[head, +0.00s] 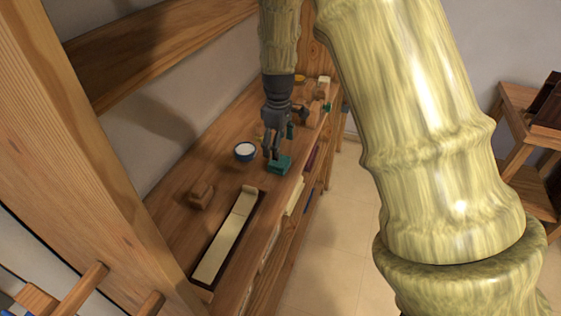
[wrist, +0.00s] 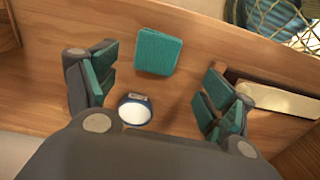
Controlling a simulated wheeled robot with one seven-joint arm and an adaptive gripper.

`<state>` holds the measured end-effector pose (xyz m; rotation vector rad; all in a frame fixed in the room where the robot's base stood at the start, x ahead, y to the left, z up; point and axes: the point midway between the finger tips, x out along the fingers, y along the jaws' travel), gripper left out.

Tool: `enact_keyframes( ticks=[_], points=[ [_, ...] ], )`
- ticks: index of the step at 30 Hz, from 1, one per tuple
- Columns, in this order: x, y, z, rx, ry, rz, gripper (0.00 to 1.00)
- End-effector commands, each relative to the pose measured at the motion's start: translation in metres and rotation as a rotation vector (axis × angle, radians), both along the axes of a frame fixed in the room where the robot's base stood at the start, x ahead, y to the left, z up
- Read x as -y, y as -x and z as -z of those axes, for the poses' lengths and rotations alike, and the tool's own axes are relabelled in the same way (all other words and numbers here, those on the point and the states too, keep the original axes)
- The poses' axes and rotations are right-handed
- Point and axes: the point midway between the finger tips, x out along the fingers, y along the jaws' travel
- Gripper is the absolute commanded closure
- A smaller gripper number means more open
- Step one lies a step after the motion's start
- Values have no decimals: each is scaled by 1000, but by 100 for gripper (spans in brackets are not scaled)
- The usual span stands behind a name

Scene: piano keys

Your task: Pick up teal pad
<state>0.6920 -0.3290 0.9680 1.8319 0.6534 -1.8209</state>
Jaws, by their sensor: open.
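The teal pad (head: 279,164) lies on the wooden bench top, close to its front edge. In the wrist view the teal pad (wrist: 158,51) is a roundish square, ahead of and between the fingers. My gripper (head: 273,152) is above the bench at the pad in the head view, fingers pointing down. In the wrist view my gripper (wrist: 158,95) is open, with teal-lined fingers spread wide to the left and right. Nothing is between the fingertips that I can see held. Whether the fingers touch the pad cannot be told.
A blue bowl with white contents (head: 245,151) stands left of the pad; it also shows in the wrist view (wrist: 135,110). A wooden block (head: 201,194) and a long cream strip in a dark recess (head: 228,238) lie nearer. Several items crowd the far end.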

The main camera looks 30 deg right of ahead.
Motion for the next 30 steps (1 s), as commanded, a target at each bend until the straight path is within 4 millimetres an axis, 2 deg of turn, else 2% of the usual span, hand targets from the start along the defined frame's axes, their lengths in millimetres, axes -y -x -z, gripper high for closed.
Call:
enact_keyframes(
  ticks=[4,14,24,30],
  points=[
    [-4,-2,16,-3,1,-8,17],
    [1,0,32,-4,2,-5,17],
    [10,2,67,-2,1,-2,17],
    [10,2,75,-1,2,-3,17]
  ],
)
